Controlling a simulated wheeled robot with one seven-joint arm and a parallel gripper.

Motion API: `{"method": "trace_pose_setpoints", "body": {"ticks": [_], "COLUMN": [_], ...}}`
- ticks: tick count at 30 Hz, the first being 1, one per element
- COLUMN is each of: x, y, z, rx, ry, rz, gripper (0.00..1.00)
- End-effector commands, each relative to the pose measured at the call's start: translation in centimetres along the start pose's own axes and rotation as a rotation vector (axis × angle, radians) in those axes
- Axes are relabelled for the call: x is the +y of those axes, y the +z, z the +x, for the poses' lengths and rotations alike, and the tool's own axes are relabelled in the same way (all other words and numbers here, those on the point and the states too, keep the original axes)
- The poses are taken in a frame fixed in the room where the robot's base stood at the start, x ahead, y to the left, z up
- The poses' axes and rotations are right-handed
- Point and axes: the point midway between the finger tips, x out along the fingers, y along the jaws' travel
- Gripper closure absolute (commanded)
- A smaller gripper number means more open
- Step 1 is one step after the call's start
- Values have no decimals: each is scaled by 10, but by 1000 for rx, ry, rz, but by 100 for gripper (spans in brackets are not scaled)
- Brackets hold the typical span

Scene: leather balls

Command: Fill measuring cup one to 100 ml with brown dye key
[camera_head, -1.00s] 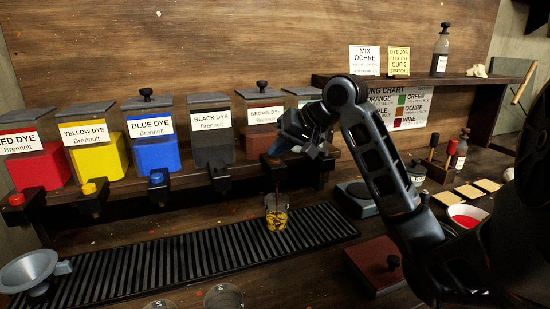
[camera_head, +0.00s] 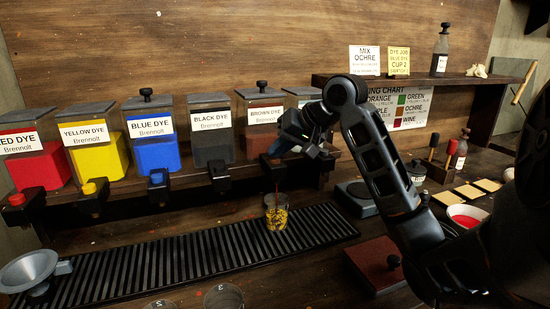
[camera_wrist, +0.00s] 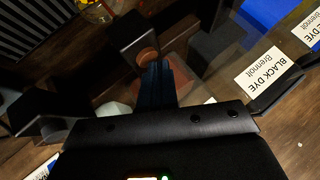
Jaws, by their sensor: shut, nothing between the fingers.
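The brown dye container (camera_head: 264,113) stands in the row at the back, with a dark red-brown fill behind its label. My gripper (camera_head: 277,150) is at the tap below it, its fingers shut and empty. In the wrist view my fingertips (camera_wrist: 157,72) are against or right beside the round brown key (camera_wrist: 148,56); contact is hard to tell. The key is hidden in the head view. A thin dark red stream falls from the tap into a clear measuring cup (camera_head: 277,213) on the drip grate. The cup holds yellow and dark liquid; its number and level cannot be read.
Red (camera_head: 35,160), yellow (camera_head: 88,147), blue (camera_head: 152,138) and black (camera_head: 211,134) dye containers stand to the left. Two more cups (camera_head: 222,297) are at the front edge. A funnel (camera_head: 30,271) is at the grate's left end. The grate's (camera_head: 170,260) middle is clear.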

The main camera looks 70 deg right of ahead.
Motion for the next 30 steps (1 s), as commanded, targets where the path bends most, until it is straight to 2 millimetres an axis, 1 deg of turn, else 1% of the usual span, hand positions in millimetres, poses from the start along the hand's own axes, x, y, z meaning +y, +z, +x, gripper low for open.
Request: {"method": "trace_pose_setpoints", "body": {"ticks": [9,21,30], "x": [-1,-10,-9], "y": [0,-10,-9], "z": [-1,-13,-13], "rx": [-1,-1,-1], "ry": [0,0,0], "rz": [0,1,0], "gripper": [100,100,100]}}
